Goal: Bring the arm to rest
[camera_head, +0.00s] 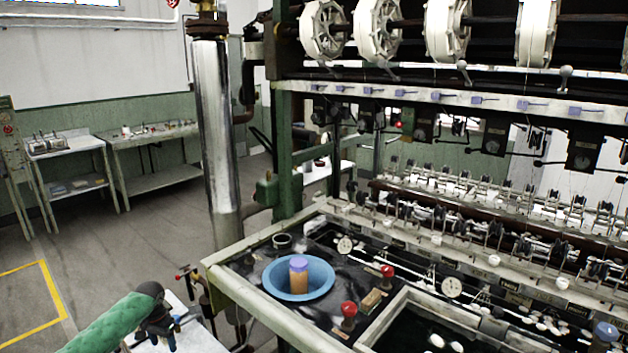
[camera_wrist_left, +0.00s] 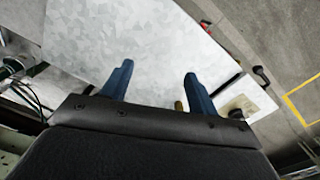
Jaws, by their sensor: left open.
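My left arm, in a green sleeve, comes in at the bottom left of the head view. Its gripper (camera_head: 160,328) is beside the reeling machine, over a small pale table. In the left wrist view the two blue fingers of the left gripper (camera_wrist_left: 157,90) stand apart with nothing between them. A pale grey tabletop (camera_wrist_left: 140,45) lies beyond the fingers. My right gripper is not in view.
A blue bowl (camera_head: 325,287) holding an orange cylinder with a purple top (camera_head: 299,272) stands on the machine's dark deck. Red knobs (camera_head: 387,271) and gauges are close by. A vertical metal pipe (camera_head: 216,140) rises behind. Open floor (camera_head: 110,255) lies to the left.

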